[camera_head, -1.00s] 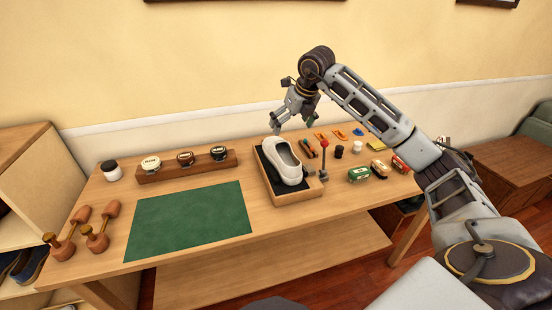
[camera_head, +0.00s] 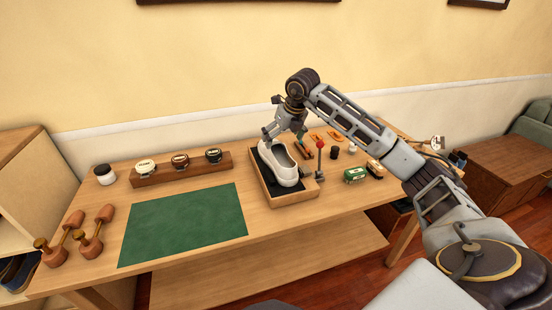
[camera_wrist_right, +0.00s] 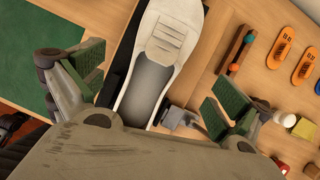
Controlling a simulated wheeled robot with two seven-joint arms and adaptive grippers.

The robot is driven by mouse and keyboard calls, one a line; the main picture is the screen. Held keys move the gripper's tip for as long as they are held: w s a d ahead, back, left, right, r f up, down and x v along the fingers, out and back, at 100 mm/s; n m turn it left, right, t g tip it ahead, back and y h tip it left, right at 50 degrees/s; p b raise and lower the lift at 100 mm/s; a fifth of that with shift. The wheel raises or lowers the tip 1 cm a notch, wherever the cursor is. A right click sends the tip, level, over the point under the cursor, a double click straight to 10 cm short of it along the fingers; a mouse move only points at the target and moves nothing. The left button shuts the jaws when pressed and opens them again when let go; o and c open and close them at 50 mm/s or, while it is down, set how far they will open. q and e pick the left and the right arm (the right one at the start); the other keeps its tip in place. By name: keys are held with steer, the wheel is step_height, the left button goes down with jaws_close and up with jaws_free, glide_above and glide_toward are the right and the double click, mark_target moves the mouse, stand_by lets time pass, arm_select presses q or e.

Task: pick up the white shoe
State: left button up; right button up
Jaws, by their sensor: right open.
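The white shoe (camera_head: 279,166) sits in a shallow wooden tray (camera_head: 291,199) with a dark lining on the table. My right gripper (camera_head: 283,135) is just above the far end of the shoe. In the right wrist view the shoe (camera_wrist_right: 165,45) lies between the open green-padded fingers of the right gripper (camera_wrist_right: 158,85), with a gap on each side. Nothing is held. In the right wrist view the gripper's own body hides the lower part of the shoe. My left gripper is not in view.
A red-knobbed clamp (camera_head: 320,160) stands close at the tray's right side. Brushes, small jars and a green box (camera_head: 355,175) lie further right. A green mat (camera_head: 183,222) covers the left middle. A wooden rack of round tins (camera_head: 181,169) stands behind the mat.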

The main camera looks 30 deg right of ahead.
mark_target(277, 158)
steer(key=shift+x, duration=1.25)
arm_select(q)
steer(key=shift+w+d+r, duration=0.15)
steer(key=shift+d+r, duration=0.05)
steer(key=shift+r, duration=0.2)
arm_select(e)
steer(key=shift+w+f, duration=0.1)
steer(key=shift+f, duration=0.45)
steer(key=shift+b+x, duration=0.4)
steer(key=shift+x, duration=1.6)
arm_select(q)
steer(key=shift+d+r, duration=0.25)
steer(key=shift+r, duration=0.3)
arm_select(e)
steer(key=shift+a, duration=0.1)
steer(key=c, duration=0.9)
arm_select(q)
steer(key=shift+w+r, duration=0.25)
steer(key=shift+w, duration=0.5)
arm_select(e)
steer(key=c, duration=0.5)
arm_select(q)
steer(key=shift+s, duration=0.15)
arm_select(e)
steer(key=shift+o, duration=0.2)
steer(key=shift+r, duration=0.1)
